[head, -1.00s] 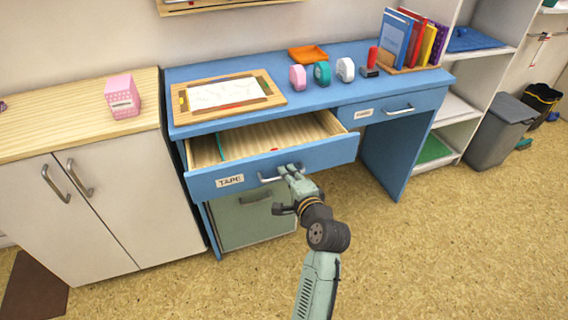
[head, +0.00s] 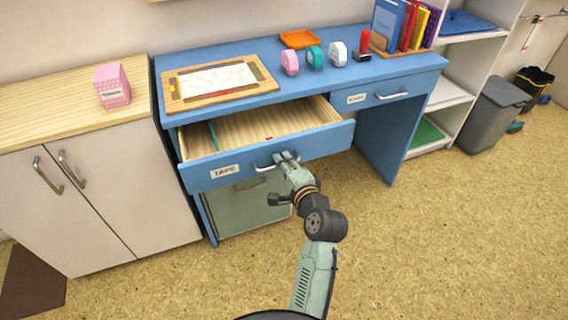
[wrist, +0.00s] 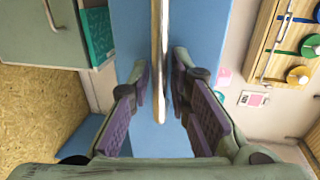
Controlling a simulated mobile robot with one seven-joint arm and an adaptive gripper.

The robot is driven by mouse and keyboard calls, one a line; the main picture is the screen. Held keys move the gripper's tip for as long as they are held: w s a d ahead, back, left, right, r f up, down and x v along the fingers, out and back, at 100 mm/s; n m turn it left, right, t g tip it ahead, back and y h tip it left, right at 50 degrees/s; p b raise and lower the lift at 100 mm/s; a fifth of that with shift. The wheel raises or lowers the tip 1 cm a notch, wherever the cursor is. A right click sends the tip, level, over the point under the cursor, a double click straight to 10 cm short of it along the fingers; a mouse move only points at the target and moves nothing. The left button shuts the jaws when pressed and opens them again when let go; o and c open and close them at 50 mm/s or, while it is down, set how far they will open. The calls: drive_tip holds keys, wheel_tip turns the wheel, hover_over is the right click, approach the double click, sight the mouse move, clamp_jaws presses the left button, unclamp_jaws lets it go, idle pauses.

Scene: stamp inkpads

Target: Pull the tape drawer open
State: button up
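The blue tape drawer (head: 223,170), labelled TAPE, stands well out from the desk at the left. Its wooden inside shows, with a thin teal strip and a small red item in it. My gripper (head: 286,159) is at the drawer's metal handle (head: 262,167). In the wrist view the handle (wrist: 160,25) runs between the two fingertips of my gripper (wrist: 162,75), which close in on it from both sides. The fingers hide part of the handle in the head view.
A second, shut drawer (head: 357,99) is at the right of the blue desk (head: 300,75). A grey-green cabinet (head: 235,208) stands under the open drawer. A white cupboard (head: 130,190) is close at the left. The floor in front is clear.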

drive_tip(key=v, duration=0.7)
drive_tip(key=shift+s, duration=0.2)
